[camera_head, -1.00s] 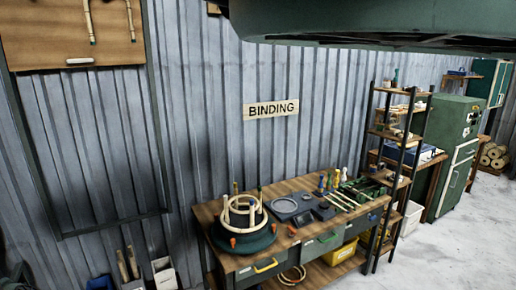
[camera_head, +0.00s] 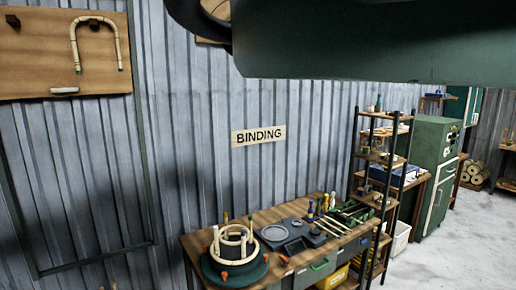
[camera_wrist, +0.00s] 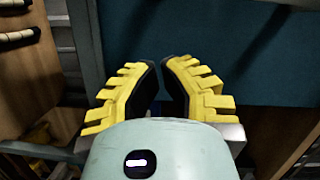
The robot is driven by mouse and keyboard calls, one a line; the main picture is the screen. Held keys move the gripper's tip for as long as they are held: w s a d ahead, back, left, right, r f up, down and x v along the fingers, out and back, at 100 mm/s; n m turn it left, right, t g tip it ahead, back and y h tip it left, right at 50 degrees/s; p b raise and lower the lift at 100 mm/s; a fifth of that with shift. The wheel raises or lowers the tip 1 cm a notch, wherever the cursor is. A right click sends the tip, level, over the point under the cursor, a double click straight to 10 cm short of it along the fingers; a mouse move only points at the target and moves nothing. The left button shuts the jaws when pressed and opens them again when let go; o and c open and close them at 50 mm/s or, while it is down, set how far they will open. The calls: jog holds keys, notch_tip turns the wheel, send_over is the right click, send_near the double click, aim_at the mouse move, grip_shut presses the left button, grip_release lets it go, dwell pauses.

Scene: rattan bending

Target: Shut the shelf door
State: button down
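I cannot identify the shelf door with certainty. A teal wall cabinet (camera_head: 466,106) hangs at the far right of the head view; part of it is cut by my arm's dark green link. In the wrist view a flat teal panel (camera_wrist: 225,45) fills the area beyond the fingertips, with a grey frame post (camera_wrist: 85,40) on its left; it could be a door. My gripper (camera_wrist: 160,68) has yellow fingers with black pads. The tips lean close together with a narrow gap and no held object visible. Contact with the panel cannot be told.
The binding workbench (camera_head: 265,216) stands below the sign, carrying a round jig (camera_head: 234,262) and tools. An open black-framed rack (camera_head: 385,165) and a green cabinet (camera_head: 437,150) stand to its right. A wooden board (camera_head: 65,45) hangs upper left. Grey floor (camera_head: 460,245) is clear at right.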

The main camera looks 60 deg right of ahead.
jog(key=s+a+p, duration=0.1)
jog(key=a+p, duration=0.1)
jog(key=p, duration=0.1)
jog(key=s+a+f+p, duration=0.1)
jog(key=s+p, duration=0.1)
jog(key=p, duration=0.1)
jog(key=shift+s+a+p, duration=0.15)
jog(key=shift+a+p, duration=0.15)
jog(key=shift+a, duration=0.1)
jog(key=shift+f+b, duration=0.2)
jog(key=shift+b, duration=0.8)
